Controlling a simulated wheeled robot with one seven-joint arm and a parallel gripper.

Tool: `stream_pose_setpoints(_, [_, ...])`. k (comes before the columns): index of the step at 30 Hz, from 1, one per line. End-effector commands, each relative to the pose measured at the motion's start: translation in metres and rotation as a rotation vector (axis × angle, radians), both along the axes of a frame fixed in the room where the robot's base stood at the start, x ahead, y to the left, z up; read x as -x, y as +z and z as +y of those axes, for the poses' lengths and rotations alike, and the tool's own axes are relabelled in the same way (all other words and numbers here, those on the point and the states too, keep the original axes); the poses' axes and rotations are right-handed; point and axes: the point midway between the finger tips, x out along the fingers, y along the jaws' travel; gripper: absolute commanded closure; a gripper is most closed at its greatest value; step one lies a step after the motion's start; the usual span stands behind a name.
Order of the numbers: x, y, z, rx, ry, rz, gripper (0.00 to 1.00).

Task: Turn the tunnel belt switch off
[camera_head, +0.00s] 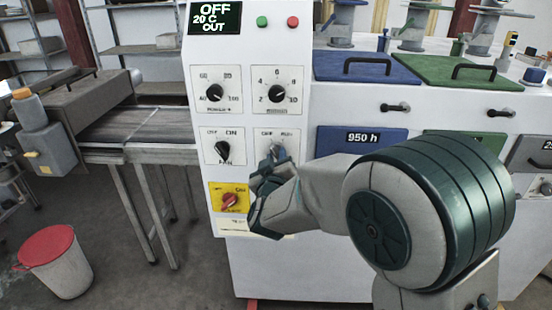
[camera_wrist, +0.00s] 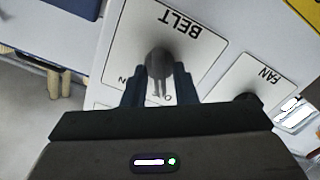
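The belt switch is a dark knob (camera_wrist: 160,62) on a white plate (camera_wrist: 200,48) marked BELT, upside down in the wrist view. In the head view the plate (camera_head: 290,135) reads OFF at left and RUN at right, and its lower part is hidden by my gripper. My gripper (camera_wrist: 159,78) faces the panel, with one fingertip on each side of the knob's lower part. The fingers stand apart; contact with the knob cannot be made out. In the head view my gripper (camera_head: 268,172) is just below the knob. The knob's exact pointing direction is unclear.
The FAN knob (camera_head: 223,150) is close at left, with a red switch on a yellow plate (camera_head: 230,198) below it. Two dials sit above. The display (camera_head: 214,18) reads OFF, 20 C, OUT. The conveyor (camera_head: 150,135) and a red-lidded bin (camera_head: 55,262) stand left.

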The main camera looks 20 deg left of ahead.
Motion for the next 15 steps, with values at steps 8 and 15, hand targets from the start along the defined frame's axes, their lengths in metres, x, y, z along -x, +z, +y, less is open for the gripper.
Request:
stream_pose_setpoints(8, [0.0, 0.001, 0.0, -0.002, 0.0, -0.001, 0.66])
stream_pose_setpoints(15, [0.019, 0.0, -0.003, -0.004, 0.003, -0.002, 0.66])
